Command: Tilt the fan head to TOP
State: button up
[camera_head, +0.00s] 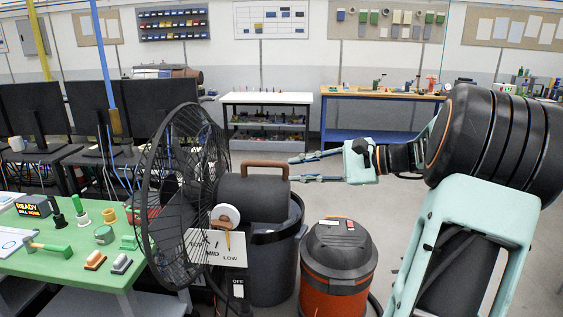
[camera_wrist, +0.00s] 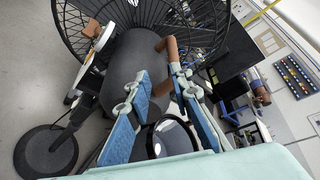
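The black fan head (camera_head: 181,190) has a wire cage facing left and a dark grey motor housing (camera_head: 254,199) behind it. A brown handle (camera_head: 264,163) arches over the housing. A white disc (camera_head: 226,216) with a tan pointer sits at the housing's side, above a white plate (camera_head: 220,249) reading MID and LOW; its upper label is partly hidden. My gripper (camera_head: 291,169) is open, its two fingers pointing left beside the handle's right end. In the wrist view, the fingertips (camera_wrist: 159,72) reach over the housing (camera_wrist: 137,65), near the handle (camera_wrist: 171,62). I cannot tell whether they touch.
A green table (camera_head: 70,262) with blocks and small tools stands at the left. A dark bin (camera_head: 274,270) and an orange-black vacuum (camera_head: 338,262) stand below my gripper. Dark monitors (camera_head: 95,107) stand behind the fan. Open floor lies behind my gripper.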

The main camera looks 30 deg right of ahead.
aim_at(276, 164)
jog(key=shift+m+t, duration=0.3)
jog(key=x, duration=0.3)
jog(key=p+x, duration=0.1)
jog(key=x, duration=0.2)
jog(key=w+r+x, duration=0.1)
jog(key=x, duration=0.3)
jog(key=shift+s+d+r, duration=0.1)
jog(key=shift+d, duration=0.25)
jog(key=shift+c, duration=0.3)
grip_shut()
